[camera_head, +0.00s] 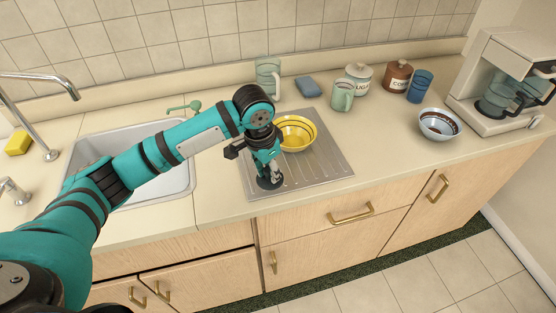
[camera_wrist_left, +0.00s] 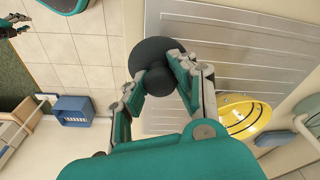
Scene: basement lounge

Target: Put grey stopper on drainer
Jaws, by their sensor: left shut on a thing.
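My left gripper (camera_head: 268,172) is shut on the grey stopper (camera_head: 269,182), a dark round disc with a knob. The stopper is at or just above the front left part of the metal drainer (camera_head: 325,165); I cannot tell if it touches. In the left wrist view the fingers (camera_wrist_left: 160,82) hold the stopper (camera_wrist_left: 150,50) by its knob, and its disc overlaps the drainer's edge (camera_wrist_left: 240,50). A yellow bowl (camera_head: 297,133) stands on the drainer behind the gripper. My right gripper does not show in the head view; a gripper-like part shows at the wrist view's top left corner.
The sink (camera_head: 140,150) lies left of the drainer, partly behind my arm. A glass pitcher (camera_head: 268,77), blue sponge (camera_head: 307,87), green mug (camera_head: 342,96) and canisters stand behind the drainer. A patterned bowl (camera_head: 439,124) and coffee maker (camera_head: 505,85) stand to the right.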

